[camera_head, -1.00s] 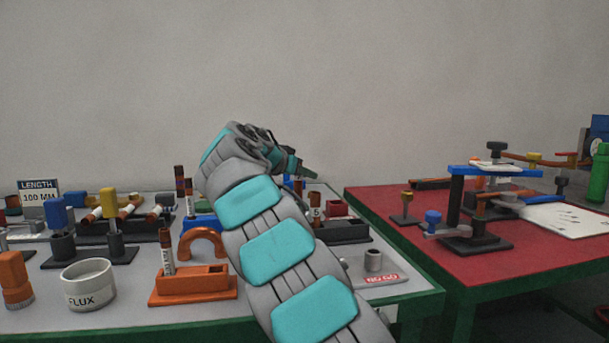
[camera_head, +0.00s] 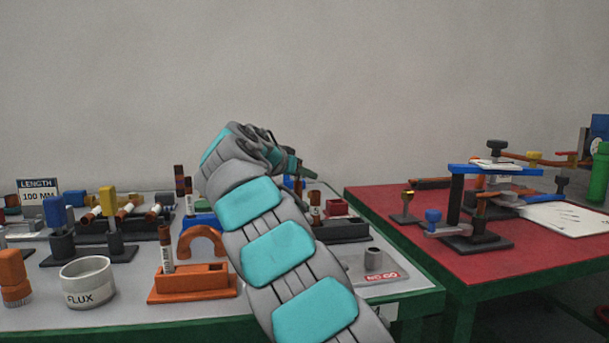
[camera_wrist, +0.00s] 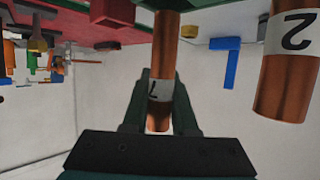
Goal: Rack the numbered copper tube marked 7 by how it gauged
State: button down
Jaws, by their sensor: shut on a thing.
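My gripper (camera_wrist: 160,88) is shut on a copper tube (camera_wrist: 165,50) with a white label marked 7 in the wrist view, which looks upside down. The tube runs from between the fingers to the top edge of the picture, where a green part meets it. I cannot tell whether that end is seated in anything. Another copper tube marked 2 (camera_wrist: 287,75) stands close by on the right, apart from the fingers. In the head view my forearm hides most of the gripper and the held tube.
An orange rack (camera_head: 192,293) holds one labelled tube (camera_head: 166,250). A dark rack (camera_head: 345,230) stands behind my arm, and a NO GO plate (camera_head: 382,276) lies near the front edge. A flux pot (camera_head: 88,283) stands left. The red table (camera_head: 430,240) is on the right.

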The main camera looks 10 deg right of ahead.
jog(key=shift+f+b, duration=1.2)
jog(key=shift+f, duration=0.1)
